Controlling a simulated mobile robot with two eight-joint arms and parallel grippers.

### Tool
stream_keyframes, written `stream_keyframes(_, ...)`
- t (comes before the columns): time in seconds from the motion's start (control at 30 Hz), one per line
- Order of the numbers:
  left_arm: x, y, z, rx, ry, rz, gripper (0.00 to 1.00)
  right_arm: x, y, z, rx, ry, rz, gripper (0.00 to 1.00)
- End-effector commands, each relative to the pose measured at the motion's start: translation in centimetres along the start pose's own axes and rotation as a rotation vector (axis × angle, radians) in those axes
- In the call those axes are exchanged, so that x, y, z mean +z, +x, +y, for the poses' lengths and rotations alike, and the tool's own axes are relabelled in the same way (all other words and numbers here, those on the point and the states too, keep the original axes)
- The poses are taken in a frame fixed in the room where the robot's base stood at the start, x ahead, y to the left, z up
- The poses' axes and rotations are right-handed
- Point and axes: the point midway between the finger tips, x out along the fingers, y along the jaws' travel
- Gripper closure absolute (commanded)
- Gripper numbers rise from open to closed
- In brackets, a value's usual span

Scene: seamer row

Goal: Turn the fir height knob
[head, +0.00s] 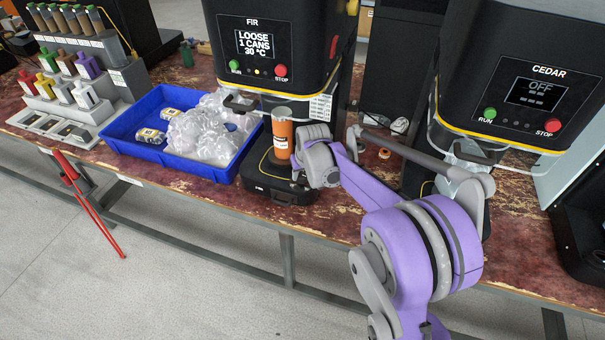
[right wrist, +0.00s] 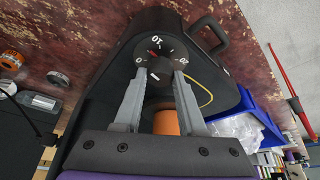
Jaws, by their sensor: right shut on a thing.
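The fir seamer (head: 270,45) has a screen reading "LOOSE 1 CANS 30 °C", a green run button and a red stop button. An orange can (head: 282,133) stands on its black base (head: 280,188); it also shows between my fingers in the right wrist view (right wrist: 166,122). The fir height knob (right wrist: 158,72) sits on a black dial (right wrist: 178,48) with numbers and a small red mark. My right gripper (right wrist: 160,76) is shut on the knob, one finger on each side. In the head view my wrist (head: 318,160) hides the knob. My left gripper is out of view.
A blue tray (head: 205,172) with clear bags and small packs lies left of the fir seamer. A coloured dispenser rack (head: 75,90) is at far left.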

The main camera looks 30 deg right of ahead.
Motion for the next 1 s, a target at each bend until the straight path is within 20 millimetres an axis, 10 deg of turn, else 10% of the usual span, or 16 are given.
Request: stream_keyframes(1.0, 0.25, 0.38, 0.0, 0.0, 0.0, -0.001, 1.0, -0.13, 0.05, -0.37, 0.239, 0.577, 0.0, 1.0)
